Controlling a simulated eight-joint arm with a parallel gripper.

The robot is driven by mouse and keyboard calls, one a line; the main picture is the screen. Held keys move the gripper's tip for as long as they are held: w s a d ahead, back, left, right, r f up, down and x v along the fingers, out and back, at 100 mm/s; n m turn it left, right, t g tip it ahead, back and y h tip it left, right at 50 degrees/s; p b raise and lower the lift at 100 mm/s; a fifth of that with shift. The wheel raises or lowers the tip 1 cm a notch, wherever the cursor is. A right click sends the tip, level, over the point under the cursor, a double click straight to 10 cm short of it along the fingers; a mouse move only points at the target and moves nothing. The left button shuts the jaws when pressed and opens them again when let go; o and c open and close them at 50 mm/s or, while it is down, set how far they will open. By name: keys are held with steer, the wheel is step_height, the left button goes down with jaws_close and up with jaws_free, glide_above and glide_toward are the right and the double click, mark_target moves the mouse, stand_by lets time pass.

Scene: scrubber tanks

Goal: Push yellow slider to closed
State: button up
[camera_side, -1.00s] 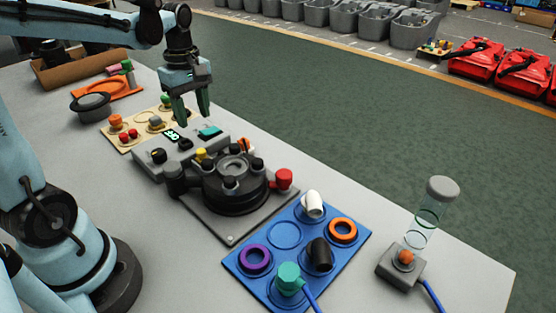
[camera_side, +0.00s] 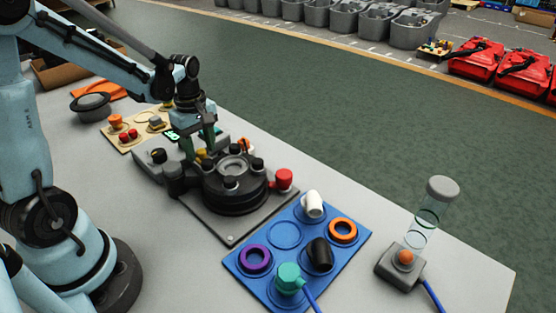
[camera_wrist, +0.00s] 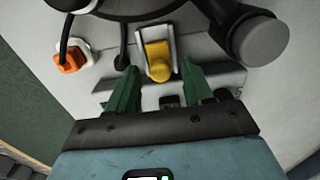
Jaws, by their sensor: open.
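The yellow slider (camera_wrist: 158,60) shows in the wrist view, in a pale track on the grey control box, just beyond my fingertips. In the side view the yellow slider (camera_side: 201,154) is a small patch partly hidden by my gripper. My gripper (camera_wrist: 155,82) is open and empty, its two green fingers apart on either side of the slider's near end. In the side view my gripper (camera_side: 200,146) points down over the grey control box (camera_side: 150,168), close to the slider. I cannot tell whether a finger touches it.
A black round tank unit (camera_side: 236,190) with several dark knobs stands right beside the slider. A red knob (camera_side: 284,178) sits at its far side. An orange plug (camera_wrist: 70,60) is on the left in the wrist view. A blue board (camera_side: 285,236) with rings lies in front.

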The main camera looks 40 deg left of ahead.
steer(key=shift+c, duration=0.5)
jaws_close()
steer(key=shift+d, duration=1.6)
steer(key=shift+o, duration=0.5)
jaws_free()
steer(key=shift+a+r, duration=0.1)
steer(key=shift+r, duration=0.05)
step_height(320, 180, up, 12)
